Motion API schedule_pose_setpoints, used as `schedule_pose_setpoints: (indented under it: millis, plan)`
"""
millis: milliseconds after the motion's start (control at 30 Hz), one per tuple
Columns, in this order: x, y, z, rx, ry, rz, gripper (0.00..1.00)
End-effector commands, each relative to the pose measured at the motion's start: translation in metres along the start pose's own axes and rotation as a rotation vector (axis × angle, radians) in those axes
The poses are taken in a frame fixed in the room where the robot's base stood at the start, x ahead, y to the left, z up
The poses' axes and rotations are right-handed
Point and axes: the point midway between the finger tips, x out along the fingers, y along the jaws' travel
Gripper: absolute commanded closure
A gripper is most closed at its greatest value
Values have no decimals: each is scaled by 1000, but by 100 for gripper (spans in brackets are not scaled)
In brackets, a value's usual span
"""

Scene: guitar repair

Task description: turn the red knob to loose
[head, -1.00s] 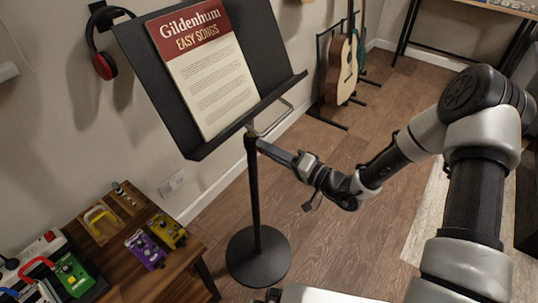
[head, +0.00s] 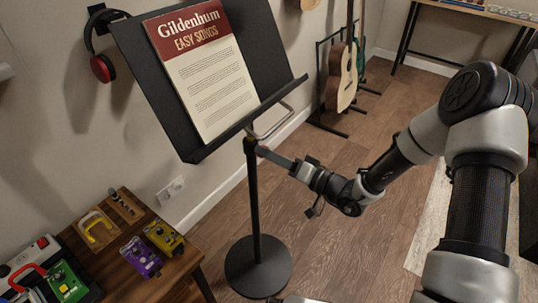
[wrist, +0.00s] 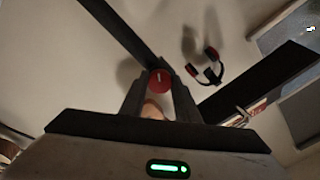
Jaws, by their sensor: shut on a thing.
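The red knob (wrist: 160,79) is round with a white line on its face that looks close to upright in the wrist view. It sits between the two fingertips of my gripper (wrist: 152,86), which is shut on it. In the head view my gripper (head: 268,153) reaches from the right to the upper part of the music stand's pole (head: 254,205), just below the desk (head: 262,48). Only a small reddish spot shows at the fingertips there, and the knob is mostly hidden.
A song book (head: 203,75) rests on the stand's desk. The stand's round base (head: 258,270) is on the wood floor. A low table (head: 180,272) with several pedals stands at the lower left. Headphones (head: 102,65) hang on the wall. Guitars (head: 342,80) stand behind.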

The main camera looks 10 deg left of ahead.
Motion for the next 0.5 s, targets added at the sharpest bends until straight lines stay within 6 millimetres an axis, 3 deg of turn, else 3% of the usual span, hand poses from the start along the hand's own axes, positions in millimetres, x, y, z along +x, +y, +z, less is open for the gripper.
schedule_pose_setpoints:
  millis: [33,133,500]
  plan:
    - [0,0,0,1,-1,2,66]
    - [0,0,0,1,-1,1,52]
    - [-6,0,-1,1,1,2,52]
